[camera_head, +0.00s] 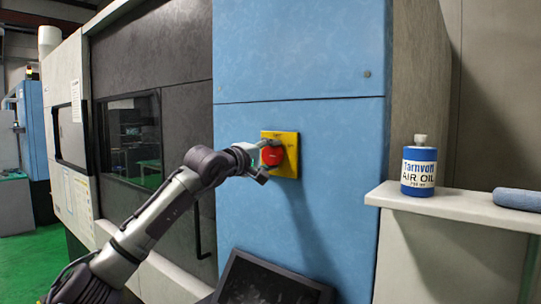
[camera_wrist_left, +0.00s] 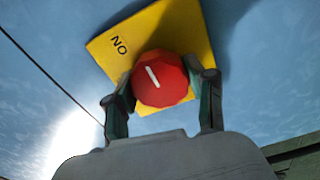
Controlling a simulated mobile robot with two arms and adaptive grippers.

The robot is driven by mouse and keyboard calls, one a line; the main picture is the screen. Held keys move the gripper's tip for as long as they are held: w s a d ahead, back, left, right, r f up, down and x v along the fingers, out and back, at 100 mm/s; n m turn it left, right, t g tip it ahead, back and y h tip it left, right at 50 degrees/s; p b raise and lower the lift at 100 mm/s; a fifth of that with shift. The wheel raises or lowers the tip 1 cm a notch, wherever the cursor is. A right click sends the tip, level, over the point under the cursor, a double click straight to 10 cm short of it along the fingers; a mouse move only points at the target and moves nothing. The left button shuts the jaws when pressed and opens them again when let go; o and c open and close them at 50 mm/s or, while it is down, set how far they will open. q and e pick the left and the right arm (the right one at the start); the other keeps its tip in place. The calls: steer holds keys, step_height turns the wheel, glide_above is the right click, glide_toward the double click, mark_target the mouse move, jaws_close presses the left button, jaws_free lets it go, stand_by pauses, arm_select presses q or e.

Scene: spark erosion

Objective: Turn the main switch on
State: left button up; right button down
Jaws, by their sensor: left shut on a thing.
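The main switch is a red knob (camera_head: 272,156) on a yellow plate (camera_head: 288,137) fixed to the blue machine panel. In the left wrist view the red knob (camera_wrist_left: 160,80) is faceted and has a white line, which slants slightly. The word "ON" shows on the yellow plate (camera_wrist_left: 150,35), up and left of the knob there. My left gripper (camera_head: 267,160) is at the knob, and in the left wrist view its fingers (camera_wrist_left: 162,98) sit on both sides of it, shut on it. Part of the plate is hidden behind the knob and fingers. My right gripper is out of view.
A blue and white "AIR OIL" can (camera_head: 419,171) and a rolled blue cloth (camera_head: 518,198) stand on a pale ledge (camera_head: 455,205) at the right. A dark screen (camera_head: 270,282) sits below the switch. A dark door with a window (camera_head: 133,140) is at the left.

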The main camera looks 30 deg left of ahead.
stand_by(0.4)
arm_select(q)
steer(key=o, duration=1.1)
steer(key=shift+c, duration=0.2)
steer(key=shift+o, duration=0.6)
steer(key=s, duration=1.2)
steer(key=shift+a, duration=0.4)
